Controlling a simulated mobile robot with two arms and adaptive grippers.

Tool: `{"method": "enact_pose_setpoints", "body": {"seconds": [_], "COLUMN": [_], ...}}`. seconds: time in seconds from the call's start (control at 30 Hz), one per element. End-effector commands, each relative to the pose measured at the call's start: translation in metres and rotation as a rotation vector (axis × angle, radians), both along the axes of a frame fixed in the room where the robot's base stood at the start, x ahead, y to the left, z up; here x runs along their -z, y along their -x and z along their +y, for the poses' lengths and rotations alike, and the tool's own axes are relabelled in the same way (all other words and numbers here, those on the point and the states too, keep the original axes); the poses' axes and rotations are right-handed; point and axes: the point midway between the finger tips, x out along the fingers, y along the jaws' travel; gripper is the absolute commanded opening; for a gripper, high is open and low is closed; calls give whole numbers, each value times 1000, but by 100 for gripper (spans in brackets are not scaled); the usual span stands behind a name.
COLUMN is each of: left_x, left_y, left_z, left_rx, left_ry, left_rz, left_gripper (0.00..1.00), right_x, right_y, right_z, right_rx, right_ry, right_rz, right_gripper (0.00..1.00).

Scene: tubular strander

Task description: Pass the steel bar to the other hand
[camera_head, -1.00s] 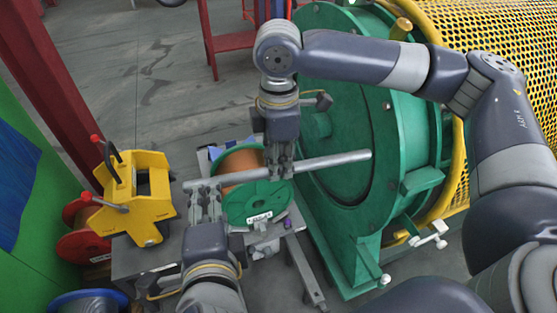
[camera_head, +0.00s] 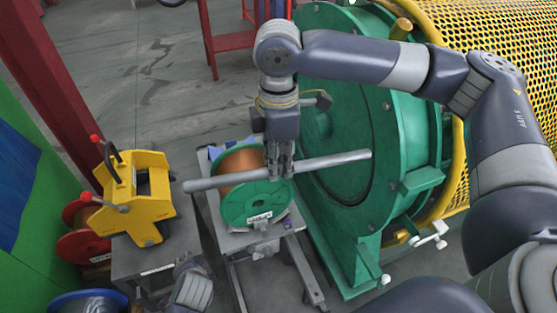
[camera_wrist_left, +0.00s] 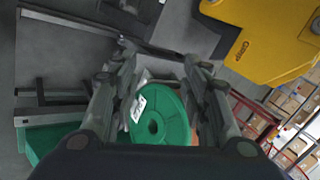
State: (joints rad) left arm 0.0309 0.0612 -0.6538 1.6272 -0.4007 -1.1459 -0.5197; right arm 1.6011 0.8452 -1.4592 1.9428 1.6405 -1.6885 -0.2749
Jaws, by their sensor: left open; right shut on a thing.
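The steel bar (camera_head: 225,178) is a long grey rod, held roughly level above the cart in the head view. My right gripper (camera_head: 281,174) comes down from above and is shut on the bar near its middle, just over the spool. My left gripper (camera_head: 187,262) is low in the head view, below and apart from the bar's left end; its fingers are small there. In the left wrist view my left gripper (camera_wrist_left: 158,72) has its fingers spread with nothing held between them.
A green-flanged spool with copper-coloured winding (camera_head: 237,165) sits on a grey cart (camera_head: 235,240) under the bar; its flange also shows in the left wrist view (camera_wrist_left: 170,115). A yellow device (camera_head: 140,190) stands left. The green machine (camera_head: 395,150) with yellow mesh guard (camera_head: 500,50) is close right.

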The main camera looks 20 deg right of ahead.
Motion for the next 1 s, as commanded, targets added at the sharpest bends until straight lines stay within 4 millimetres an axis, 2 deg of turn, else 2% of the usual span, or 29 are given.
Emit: {"method": "enact_pose_setpoints", "body": {"seconds": [0.03,0.2,0.37,0.5,0.67,0.8,1.0], "left_x": [27,103,167,215,261,293,320], "left_y": [10,45,91,138,201,260,338], "left_z": [8,32,56,79,106,130,158], "left_rx": [-26,-128,-243,-361,-511,-653,-843], "left_ry": [21,105,183,247,313,362,412], "left_rz": [40,143,233,303,373,422,463], "left_gripper": [42,42,42,42,42,42,42], "right_x": [-1,-1,-1,-1,-1,-1,-1], "right_y": [-1,-1,0,-1,-1,-1,-1], "right_z": [0,0,0,0,0,0,0], "right_rx": [0,0,0,0,0,0,0], "right_ry": [-1,-1,-1,-1,-1,-1,-1], "right_rz": [-2,-2,-2,-2,-2,-2,-2], "right_gripper": [0,0,0,0,0,0,0]}}
